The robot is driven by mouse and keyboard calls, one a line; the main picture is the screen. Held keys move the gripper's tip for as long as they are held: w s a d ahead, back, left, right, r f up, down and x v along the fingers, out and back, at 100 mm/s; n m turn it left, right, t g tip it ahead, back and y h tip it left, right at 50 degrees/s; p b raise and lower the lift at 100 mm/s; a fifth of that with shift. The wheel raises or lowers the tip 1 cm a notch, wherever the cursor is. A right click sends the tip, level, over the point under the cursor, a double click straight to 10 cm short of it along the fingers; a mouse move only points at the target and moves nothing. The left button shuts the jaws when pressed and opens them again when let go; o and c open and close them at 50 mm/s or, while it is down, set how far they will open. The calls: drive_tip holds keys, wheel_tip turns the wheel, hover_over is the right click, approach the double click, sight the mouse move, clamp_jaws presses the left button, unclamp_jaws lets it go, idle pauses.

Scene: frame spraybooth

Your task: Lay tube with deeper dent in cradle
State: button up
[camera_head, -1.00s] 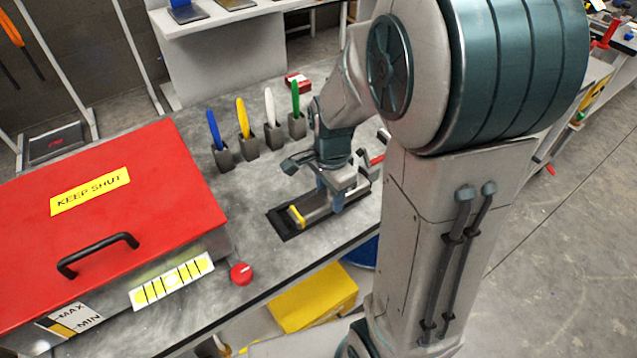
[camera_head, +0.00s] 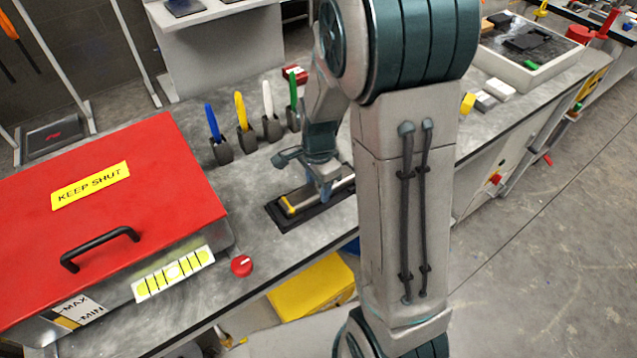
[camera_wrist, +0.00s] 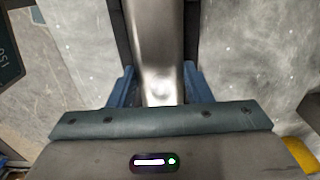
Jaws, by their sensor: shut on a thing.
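A silver tube (camera_head: 309,197) lies lengthwise over a long black holder (camera_head: 291,222), which looks like the cradle, near the bench's front edge. A yellow piece (camera_head: 287,205) shows at the left end. My gripper (camera_head: 324,193) is around the tube from above. In the wrist view the shiny tube (camera_wrist: 158,45) runs between the two blue fingers of my gripper (camera_wrist: 158,88), which are shut on it. I cannot tell whether the tube rests fully in the holder. Its dent is not clear, and no second tube can be made out.
A red lid (camera_head: 110,210) marked KEEP SHUT covers a box at left. Several colored-handled tools stand in grey holders behind, including a yellow one (camera_head: 241,112). A red knob (camera_head: 242,265) is near the front edge. Bench between lid and holder is clear.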

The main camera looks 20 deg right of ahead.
sight(318, 187)
drive_tip(key=o, duration=1.1)
drive_tip(key=shift+f, duration=0.1)
wheel_tip(318, 187, up, 12)
drive_tip(key=s+r+n+t, duration=0.3)
drive_tip(key=s+r+n, duration=0.1)
drive_tip(key=s+n, duration=1)
drive_tip(key=shift+s+n, duration=0.25)
drive_tip(key=shift+n, duration=0.05)
